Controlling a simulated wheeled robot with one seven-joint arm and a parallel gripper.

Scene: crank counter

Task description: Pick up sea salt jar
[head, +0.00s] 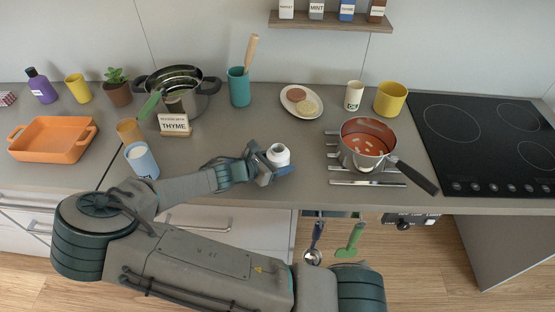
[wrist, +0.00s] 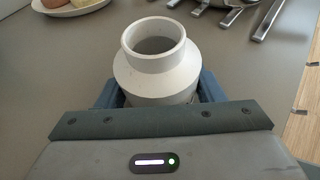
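A white jar with a short neck and an open round mouth (head: 278,154) is at the front of the counter, left of the stove pot. No label shows on the side in view, so I cannot read whether it is the sea salt jar. In the wrist view the jar (wrist: 156,72) stands upright between the blue fingers of my gripper (wrist: 160,98). The fingers lie close along both sides of its lower body. In the head view my gripper (head: 276,166) reaches it from the left. Its base is hidden, and I cannot tell whether the fingers press on it.
A saucepan (head: 366,146) with its handle toward the front right sits on a metal rack to the right. A plate with food (head: 302,114) lies behind the jar. A blue cup (head: 141,160) and a thyme sign (head: 174,124) stand left. A shelf (head: 330,22) holds several labelled jars.

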